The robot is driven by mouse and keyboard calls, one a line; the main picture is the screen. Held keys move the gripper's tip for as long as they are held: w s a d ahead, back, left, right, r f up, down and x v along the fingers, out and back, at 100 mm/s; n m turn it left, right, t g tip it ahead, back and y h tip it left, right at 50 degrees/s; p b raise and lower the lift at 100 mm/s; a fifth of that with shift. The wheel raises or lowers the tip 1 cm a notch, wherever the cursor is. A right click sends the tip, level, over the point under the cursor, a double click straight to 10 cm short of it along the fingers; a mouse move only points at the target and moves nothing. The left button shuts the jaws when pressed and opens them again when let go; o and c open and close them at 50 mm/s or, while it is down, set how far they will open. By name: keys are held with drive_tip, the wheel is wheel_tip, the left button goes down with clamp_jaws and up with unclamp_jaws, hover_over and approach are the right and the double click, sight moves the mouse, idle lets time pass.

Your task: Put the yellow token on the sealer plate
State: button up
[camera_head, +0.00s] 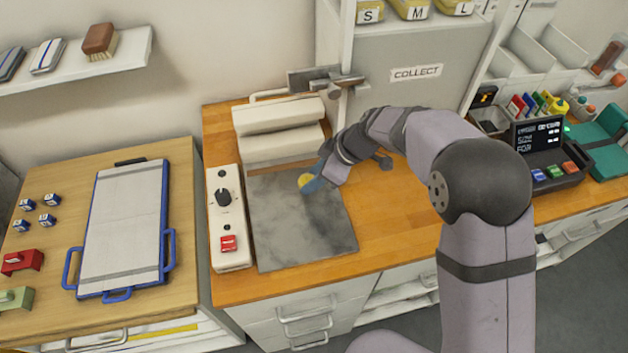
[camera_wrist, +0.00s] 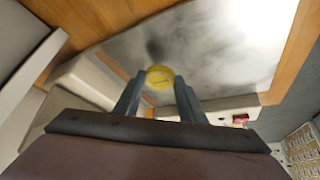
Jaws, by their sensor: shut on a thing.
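The yellow token (camera_head: 305,180) is a small round disc. It also shows in the wrist view (camera_wrist: 160,77), between the tips of my two grey fingers. My gripper (camera_head: 314,182) is shut on the token; it also shows in the wrist view (camera_wrist: 159,90). The sealer plate (camera_head: 300,225) is a flat grey metal sheet on the wooden counter, and it fills much of the wrist view (camera_wrist: 215,55). The token is over the back middle part of the plate. I cannot tell whether it touches the plate.
The sealer's white padded head (camera_head: 279,115) stands raised behind the plate. A control strip (camera_head: 230,220) with a dial and red button runs along its left. A blue-framed board (camera_head: 124,228) lies on the left table. A terminal (camera_head: 545,152) stands at the right.

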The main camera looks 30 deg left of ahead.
drive_tip(key=shift+f, duration=1.15)
drive_tip(key=shift+f, duration=0.2)
drive_tip(key=o, duration=1)
drive_tip(key=shift+r, duration=0.1)
drive_tip(key=shift+r, duration=0.15)
drive_tip(key=b+v, duration=0.3)
drive_tip(key=v, duration=0.9)
